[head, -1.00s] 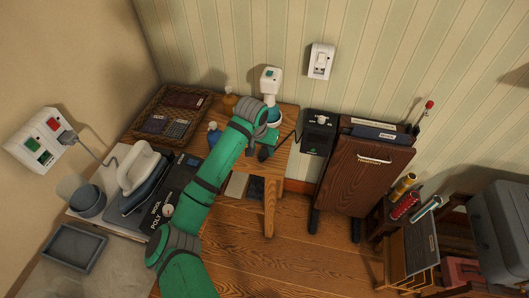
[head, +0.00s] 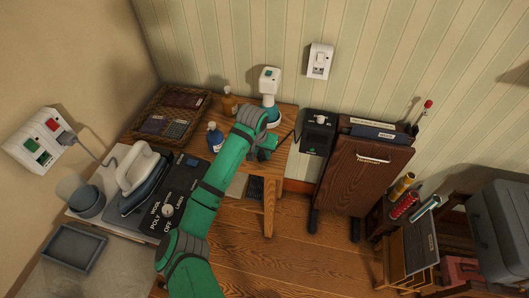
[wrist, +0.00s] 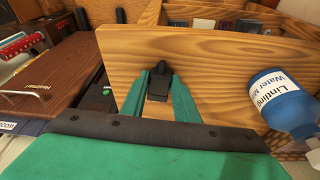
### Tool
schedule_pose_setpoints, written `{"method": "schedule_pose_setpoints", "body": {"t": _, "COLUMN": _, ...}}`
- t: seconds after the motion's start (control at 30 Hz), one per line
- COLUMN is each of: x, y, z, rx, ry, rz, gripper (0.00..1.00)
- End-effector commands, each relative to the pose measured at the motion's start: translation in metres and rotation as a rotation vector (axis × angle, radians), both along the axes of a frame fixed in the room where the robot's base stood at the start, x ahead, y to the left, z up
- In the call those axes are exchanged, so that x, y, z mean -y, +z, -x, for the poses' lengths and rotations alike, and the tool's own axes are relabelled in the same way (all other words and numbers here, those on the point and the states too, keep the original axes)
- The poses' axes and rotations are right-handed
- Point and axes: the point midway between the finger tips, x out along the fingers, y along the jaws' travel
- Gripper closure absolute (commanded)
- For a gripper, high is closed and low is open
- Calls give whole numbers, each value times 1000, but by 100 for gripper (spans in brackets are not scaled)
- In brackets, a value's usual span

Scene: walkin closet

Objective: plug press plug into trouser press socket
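My gripper (wrist: 158,90) has its green fingers closed around the sides of a small black plug (wrist: 158,72), which I take to be the press plug. In the wrist view the plug is in front of a wooden board-like surface of the small table (wrist: 225,62). In the head view my gripper (head: 264,153) is at the table's right end, and the plug is too small and dark there to make out. A dark cord (head: 294,135) runs toward the trouser press's black control box (head: 317,132). A white wall fitting (head: 320,61) is above the press; I cannot tell its openings.
A white-topped bottle (head: 269,82) stands close behind my gripper; a blue bottle (head: 215,137) is left of my arm. The wooden trouser press (head: 365,172) stands to the right. An iron (head: 140,168) and another wall socket (head: 42,140) are at left.

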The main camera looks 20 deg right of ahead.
Motion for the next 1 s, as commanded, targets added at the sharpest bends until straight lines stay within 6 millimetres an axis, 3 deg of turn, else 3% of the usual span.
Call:
{"method": "schedule_pose_setpoints", "body": {"t": 0.03, "x": 0, "y": 0, "z": 0, "rx": 0, "ry": 0, "rz": 0, "gripper": 89}}
{"method": "schedule_pose_setpoints", "body": {"t": 0.1, "x": 0, "y": 0, "z": 0, "rx": 0, "ry": 0, "rz": 0, "gripper": 99}}
{"method": "schedule_pose_setpoints", "body": {"t": 1.0, "x": 1, "y": 41, "z": 0, "rx": 1, "ry": -1, "rz": 0, "gripper": 99}}
